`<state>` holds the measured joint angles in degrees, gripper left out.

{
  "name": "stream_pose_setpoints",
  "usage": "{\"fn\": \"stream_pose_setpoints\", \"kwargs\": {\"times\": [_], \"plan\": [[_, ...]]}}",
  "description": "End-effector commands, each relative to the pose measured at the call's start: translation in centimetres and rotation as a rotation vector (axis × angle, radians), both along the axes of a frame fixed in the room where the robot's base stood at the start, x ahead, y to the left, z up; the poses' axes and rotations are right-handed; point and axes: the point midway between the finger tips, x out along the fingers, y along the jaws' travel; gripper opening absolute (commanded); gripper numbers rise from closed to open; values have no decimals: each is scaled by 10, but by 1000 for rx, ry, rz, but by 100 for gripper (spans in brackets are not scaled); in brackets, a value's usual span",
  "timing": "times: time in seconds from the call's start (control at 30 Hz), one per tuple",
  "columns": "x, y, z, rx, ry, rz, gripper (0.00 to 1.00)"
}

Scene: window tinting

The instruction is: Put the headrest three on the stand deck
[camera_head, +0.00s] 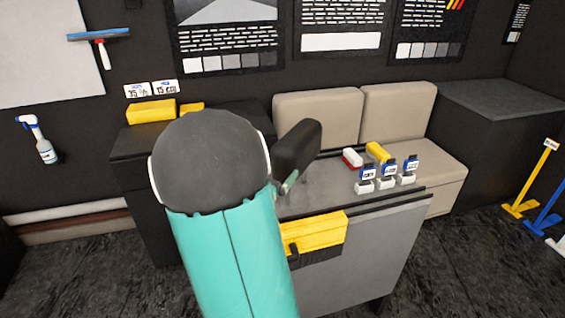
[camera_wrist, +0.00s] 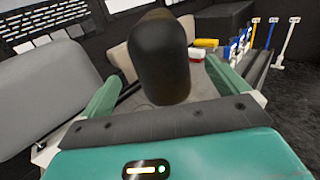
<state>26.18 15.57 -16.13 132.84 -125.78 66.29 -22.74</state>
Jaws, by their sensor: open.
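A black padded headrest (camera_head: 298,148) shows just right of my arm at the left end of a grey-topped stand deck (camera_head: 320,185). Its lower part is partly hidden by my arm. In the wrist view the dark headrest (camera_wrist: 160,60) appears upright between my two green fingers, with space on both sides. My gripper (camera_wrist: 163,82) is open. In the head view a green finger of my gripper (camera_head: 288,184) shows by the headrest's lower end. I cannot tell whether the headrest rests on the deck.
A red-and-white block (camera_head: 352,158), a yellow block (camera_head: 377,152) and several small tagged holders (camera_head: 388,172) occupy the deck's right part. A yellow box (camera_head: 314,232) is at its front. A beige seat (camera_head: 400,120) stands behind. Coloured stands (camera_head: 535,180) are at far right.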

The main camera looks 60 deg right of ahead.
Motion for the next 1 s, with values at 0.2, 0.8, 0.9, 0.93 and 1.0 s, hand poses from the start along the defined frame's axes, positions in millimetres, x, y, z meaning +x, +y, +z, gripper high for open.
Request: {"fn": "stream_pose_setpoints", "kwargs": {"times": [0.2,0.8,0.9,0.93,1.0], "plan": [[0,32,0,0,0,0,99],[-20,86,17,170,-363,-165,99],[-28,121,17,298,-576,-255,99],[-30,133,16,340,-637,-282,99],[-31,162,14,444,-778,-342,99]]}}
